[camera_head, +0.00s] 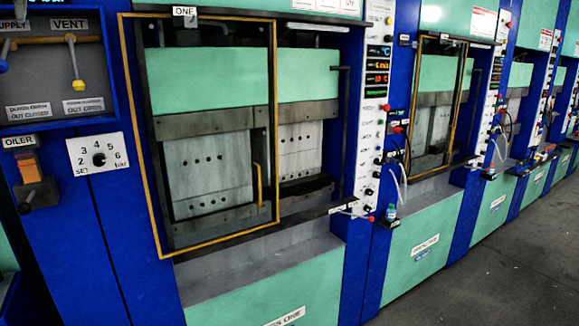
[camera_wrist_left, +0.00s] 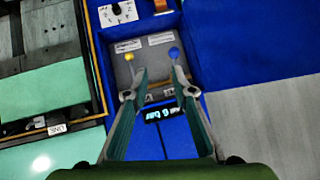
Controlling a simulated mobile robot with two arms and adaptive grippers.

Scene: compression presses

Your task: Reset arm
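My left gripper (camera_wrist_left: 159,70) shows in the left wrist view. Its two fingers are apart, with nothing between them. Beyond the tips is the grey valve panel (camera_wrist_left: 125,73), seen upside down, with a yellow knob (camera_wrist_left: 129,57) and a blue knob (camera_wrist_left: 173,52). The fingertips overlap the panel in the picture; I cannot tell how far away it is. In the head view the panel is at the upper left, with a yellow VENT lever (camera_head: 74,60). Neither arm is in the head view, and my right gripper is in no view.
Press ONE (camera_head: 208,130) has a yellow-framed door (camera_head: 131,120). A dial (camera_head: 98,160) and an oiler (camera_head: 28,170) sit beside it. More blue and green presses (camera_head: 440,110) line up to the right. Grey floor (camera_head: 500,270) is clear at the lower right.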

